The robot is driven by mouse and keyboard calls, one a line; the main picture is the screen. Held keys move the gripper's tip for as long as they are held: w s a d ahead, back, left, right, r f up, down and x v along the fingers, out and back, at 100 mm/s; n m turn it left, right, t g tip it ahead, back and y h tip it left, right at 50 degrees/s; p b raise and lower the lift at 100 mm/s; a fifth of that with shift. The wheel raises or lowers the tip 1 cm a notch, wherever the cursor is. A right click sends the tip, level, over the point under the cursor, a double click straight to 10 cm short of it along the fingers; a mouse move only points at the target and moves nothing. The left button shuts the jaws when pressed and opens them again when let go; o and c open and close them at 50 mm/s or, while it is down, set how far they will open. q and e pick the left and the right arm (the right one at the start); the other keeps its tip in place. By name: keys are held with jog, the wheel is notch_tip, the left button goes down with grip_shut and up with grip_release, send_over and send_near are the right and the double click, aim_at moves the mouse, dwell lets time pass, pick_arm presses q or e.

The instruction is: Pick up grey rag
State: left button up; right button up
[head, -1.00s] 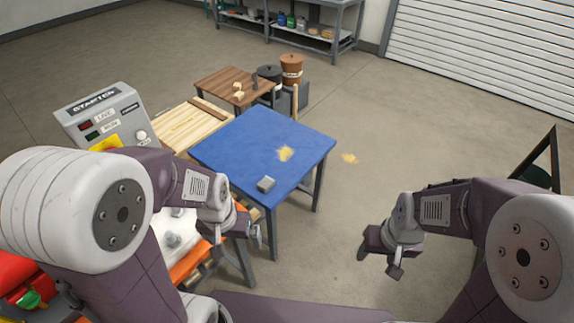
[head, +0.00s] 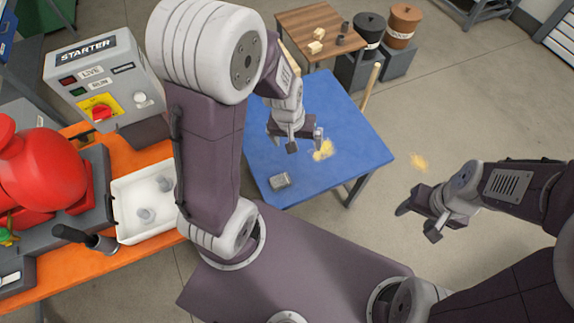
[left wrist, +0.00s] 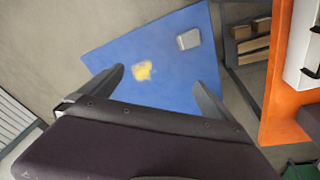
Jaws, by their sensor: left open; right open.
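The grey rag (head: 280,181) looks like a small folded block and lies on the blue table (head: 262,150) near its front left edge. It also shows in the left wrist view (left wrist: 188,39), beyond the fingertips and nearer the right finger. My left gripper (head: 305,143) is open and empty above the table, behind and to the right of the rag in the head view. Its two fingers (left wrist: 160,88) stand apart in the left wrist view. My right gripper (head: 417,221) is open and empty over the floor, right of the table.
A yellow crumbly patch (head: 323,150) lies on the blue table beside my left gripper, another (head: 419,162) on the floor. An orange bench (head: 120,270) with a white tray (head: 128,222), red pump (head: 45,170) and starter box (head: 108,82) stands left. A wooden table (head: 300,22) stands behind.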

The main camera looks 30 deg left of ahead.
pick_arm(q)
jog(key=w+a, duration=0.1)
jog(key=w, duration=0.1)
jog(key=n+g+p, duration=0.2)
jog(key=n+p, duration=0.4)
jog(key=n, duration=0.1)
send_near(281, 180)
jog(key=shift+w+d+f+y, duration=0.15)
jog(key=shift+w+d+y, duration=0.15)
jog(key=shift+w, duration=0.1)
jog(key=shift+s+f, duration=0.1)
jog(key=shift+s, duration=0.1)
pick_arm(e)
notch_tip(281, 180, up, 7)
jog(key=s, duration=0.1)
pick_arm(q)
jog(key=shift+d+f+b, duration=0.1)
jog(key=shift+f+b, duration=0.1)
jog(key=shift+b, duration=0.15)
notch_tip(281, 180, down, 4)
jog(key=b, duration=0.4)
jog(key=shift+w, duration=0.15)
jog(key=shift+f, duration=0.1)
notch_tip(281, 180, down, 5)
jog(key=b, duration=0.6)
jog(key=shift+r, duration=0.2)
jog(key=c, duration=1.4)
pick_arm(e)
notch_tip(281, 180, down, 11)
jog(key=shift+a, duration=0.15)
